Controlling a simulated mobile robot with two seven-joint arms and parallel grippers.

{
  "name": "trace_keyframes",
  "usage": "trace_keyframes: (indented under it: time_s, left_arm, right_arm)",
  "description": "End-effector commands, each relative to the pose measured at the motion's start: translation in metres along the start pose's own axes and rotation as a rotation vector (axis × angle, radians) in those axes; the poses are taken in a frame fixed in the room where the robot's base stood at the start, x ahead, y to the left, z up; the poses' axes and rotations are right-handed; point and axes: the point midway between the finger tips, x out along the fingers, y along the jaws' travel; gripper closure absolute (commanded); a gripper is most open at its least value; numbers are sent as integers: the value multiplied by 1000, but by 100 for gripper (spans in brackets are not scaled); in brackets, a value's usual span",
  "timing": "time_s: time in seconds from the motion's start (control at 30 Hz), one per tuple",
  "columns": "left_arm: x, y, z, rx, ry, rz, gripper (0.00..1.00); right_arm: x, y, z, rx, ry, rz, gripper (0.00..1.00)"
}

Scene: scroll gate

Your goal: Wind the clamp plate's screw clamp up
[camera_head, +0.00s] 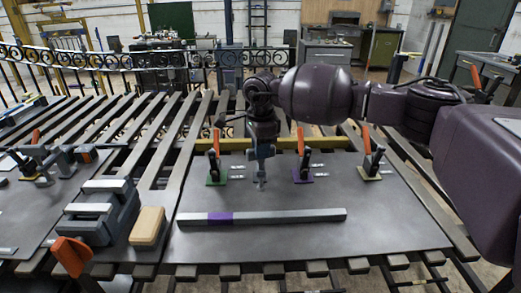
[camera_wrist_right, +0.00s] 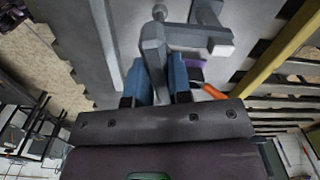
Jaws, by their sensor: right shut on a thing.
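The clamp plate (camera_head: 330,235) is a dark grey sheet lying on the slatted bench. The grey screw clamp (camera_head: 261,178) stands near its back middle, partly hidden by my right gripper (camera_head: 261,152), which reaches down onto it from above. In the right wrist view, the blue fingers of the right gripper (camera_wrist_right: 157,80) are shut on a grey upright part of the screw clamp (camera_wrist_right: 153,50). A thin bar with a ball end and a grey arm show beyond the fingers. The screw's lower end is too small to judge. My left gripper is not in view.
Toggle clamps with orange handles stand beside it: a green-based one (camera_head: 215,165) to the left, a purple-based one (camera_head: 303,165) close right, and a yellow-based one (camera_head: 372,160) farther right. A grey bar with a purple band (camera_head: 290,216) lies in front. A tan block (camera_head: 148,226) lies left.

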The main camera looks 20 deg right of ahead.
Motion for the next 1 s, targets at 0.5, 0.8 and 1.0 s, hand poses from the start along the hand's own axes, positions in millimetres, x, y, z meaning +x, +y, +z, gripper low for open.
trace_keyframes:
  time_s: [0.5, 0.8, 1.0]
  left_arm:
    - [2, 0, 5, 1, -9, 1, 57]
    - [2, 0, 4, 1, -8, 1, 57]
    - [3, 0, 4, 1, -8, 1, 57]
  right_arm:
    - [4, 1, 0, -87, 3, 7, 100]
    - [4, 1, 0, -86, 3, 7, 70]
    - [2, 1, 0, -84, 2, 4, 55]
